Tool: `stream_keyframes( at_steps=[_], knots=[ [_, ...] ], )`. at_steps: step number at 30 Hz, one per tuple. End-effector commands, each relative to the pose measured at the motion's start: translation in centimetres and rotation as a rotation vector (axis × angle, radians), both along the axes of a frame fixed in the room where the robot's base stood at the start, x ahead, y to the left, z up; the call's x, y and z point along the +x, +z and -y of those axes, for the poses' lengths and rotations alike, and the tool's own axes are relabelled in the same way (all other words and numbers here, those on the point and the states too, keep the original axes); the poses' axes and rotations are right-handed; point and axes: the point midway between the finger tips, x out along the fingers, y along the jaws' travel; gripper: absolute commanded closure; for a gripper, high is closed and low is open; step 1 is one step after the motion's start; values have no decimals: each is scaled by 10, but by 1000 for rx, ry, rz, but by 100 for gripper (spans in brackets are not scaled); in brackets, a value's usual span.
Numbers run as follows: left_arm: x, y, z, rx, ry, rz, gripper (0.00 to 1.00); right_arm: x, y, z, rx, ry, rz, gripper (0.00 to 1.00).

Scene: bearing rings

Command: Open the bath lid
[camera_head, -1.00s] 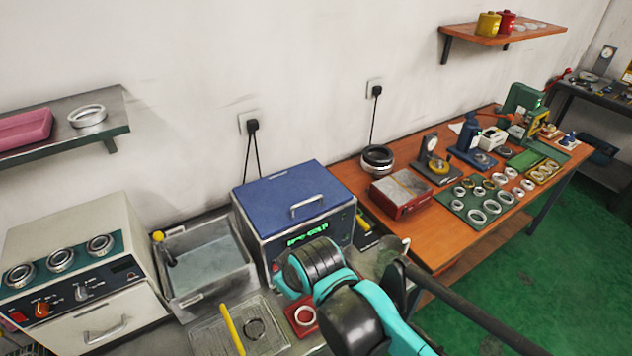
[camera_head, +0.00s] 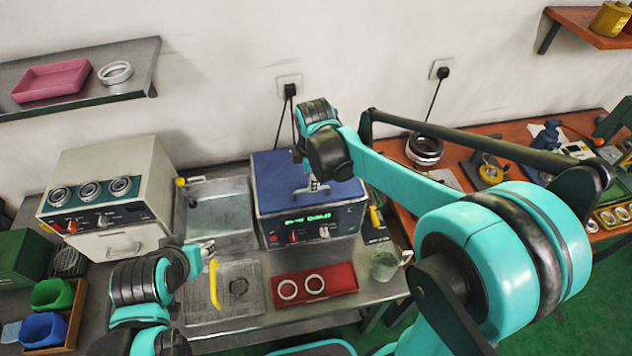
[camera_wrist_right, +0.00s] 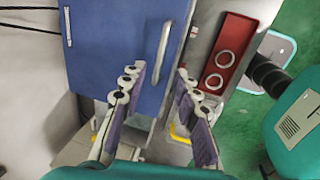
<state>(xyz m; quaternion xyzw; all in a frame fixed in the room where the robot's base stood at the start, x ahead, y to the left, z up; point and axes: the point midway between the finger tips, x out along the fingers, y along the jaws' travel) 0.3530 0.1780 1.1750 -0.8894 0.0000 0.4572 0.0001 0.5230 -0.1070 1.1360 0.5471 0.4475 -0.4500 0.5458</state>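The bath is a grey box with a blue lid (camera_head: 275,178) and a green lit display on its front (camera_head: 310,219). The lid looks shut. In the right wrist view the blue lid (camera_wrist_right: 110,45) has a metal bar handle (camera_wrist_right: 163,52). My right gripper (camera_head: 314,188) is above the lid, close to its handle, which it partly hides in the head view. In the right wrist view my right gripper (camera_wrist_right: 160,75) is open and empty, with the handle just beyond the fingertips. My left gripper (camera_head: 205,248) hovers left of the bath, over the bench; its fingers are too small to judge.
An open metal basin (camera_head: 215,222) stands left of the bath, beside a white oven-like unit (camera_head: 110,185). In front are a tray with a yellow handle (camera_head: 237,302), a red tray with two rings (camera_head: 342,279) and a glass beaker (camera_head: 384,265).

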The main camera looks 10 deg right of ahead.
Motion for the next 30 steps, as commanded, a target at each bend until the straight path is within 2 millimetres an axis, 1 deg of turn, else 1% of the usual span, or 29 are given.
stream_keyframes(
  at_steps=[1, 3, 6, 9, 13, 19, 20, 21, 23, 24, 30],
  knots=[
    [0, -4, 0, 0, 0, 0, 60, 2, -11, 0, 0, -1, 0, 69],
    [0, -6, 0, 0, 0, 0, 60, 4, -23, 0, 0, -1, 1, 69],
    [0, -8, 0, 0, 0, 0, 60, 7, -36, 0, 0, -2, 1, 69],
    [0, -10, 0, 0, 0, 0, 60, 9, -45, 0, 0, -2, 1, 69],
    [0, -10, 0, 0, 0, 0, 60, 10, -50, 0, 0, -2, 1, 69],
    [0, -10, 0, 0, 0, 0, 60, 10, -50, 0, 1, -3, 1, 69],
    [0, -10, 0, 0, 0, 0, 60, 10, -50, 0, 1, -3, 1, 72],
    [0, -10, 0, 0, 0, 0, 60, 10, -50, 0, 1, -3, 1, 82],
    [0, -10, 0, 0, 0, 0, 60, 10, -50, 0, 1, -3, 1, 98],
    [0, -10, 0, 0, 0, 0, 60, 10, -50, 0, 1, -3, 1, 100],
    [0, -10, 0, 0, 0, 0, 60, 10, -49, 0, 1, -3, 0, 100]
  ],
)
